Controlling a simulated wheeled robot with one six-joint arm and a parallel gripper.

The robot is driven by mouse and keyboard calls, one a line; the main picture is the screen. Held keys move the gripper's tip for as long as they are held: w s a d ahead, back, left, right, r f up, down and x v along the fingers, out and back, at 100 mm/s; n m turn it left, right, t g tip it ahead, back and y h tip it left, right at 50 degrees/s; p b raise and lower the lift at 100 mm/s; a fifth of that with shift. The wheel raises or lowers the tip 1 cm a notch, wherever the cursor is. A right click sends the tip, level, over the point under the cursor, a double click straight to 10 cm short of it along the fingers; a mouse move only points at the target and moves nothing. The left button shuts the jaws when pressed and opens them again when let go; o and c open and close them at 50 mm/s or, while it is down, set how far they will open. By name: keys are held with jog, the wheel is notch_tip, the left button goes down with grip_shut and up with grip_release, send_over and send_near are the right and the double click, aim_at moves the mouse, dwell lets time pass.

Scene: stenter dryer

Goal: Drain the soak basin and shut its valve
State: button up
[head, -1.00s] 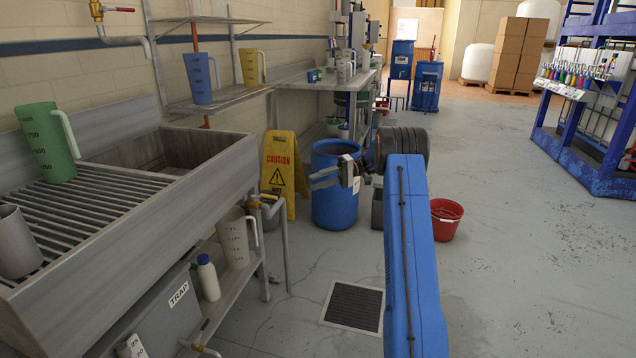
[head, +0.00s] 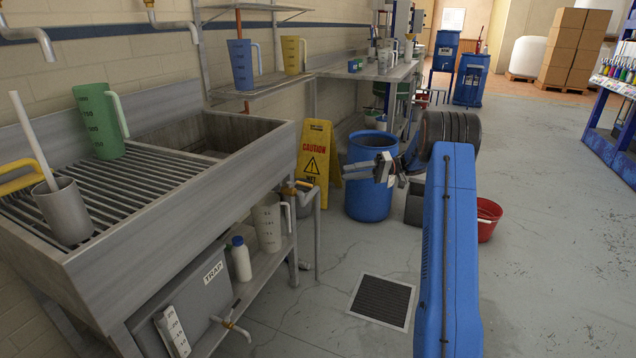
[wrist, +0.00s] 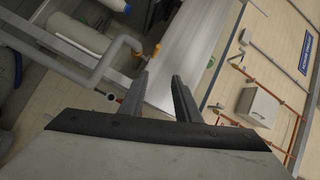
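The steel soak basin (head: 235,150) is at the right end of the sink unit in the head view. Its inside is only partly visible, and I cannot tell the water level. A brass valve with a yellow handle (head: 297,187) sits on piping below the basin's right front corner. A yellow handle (wrist: 155,50) also shows on a grey pipe in the wrist view, beyond the fingertips. Whether the valve is open or shut is unclear. My gripper (head: 366,171) is in front of the blue barrel, right of the valve. Its fingers (wrist: 161,82) are apart and empty.
A TRAP box (head: 200,295) with its own tap (head: 232,326) stands under the drainboard. A caution sign (head: 314,165), blue barrel (head: 368,200) and red bucket (head: 488,218) stand ahead. A floor drain grate (head: 382,301) lies in front. The floor to the right is clear.

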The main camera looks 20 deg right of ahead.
jog(key=s+a+n+t, duration=0.2)
jog(key=s+a+t, duration=0.1)
jog(key=s+t, duration=0.15)
jog(key=n+t+h, duration=0.2)
jog(key=t+h, duration=0.3)
jog(key=t, duration=0.1)
send_near(306, 185)
jog(key=x, duration=1)
jog(key=shift+w+f, duration=0.15)
jog(key=shift+w, duration=0.25)
grip_shut()
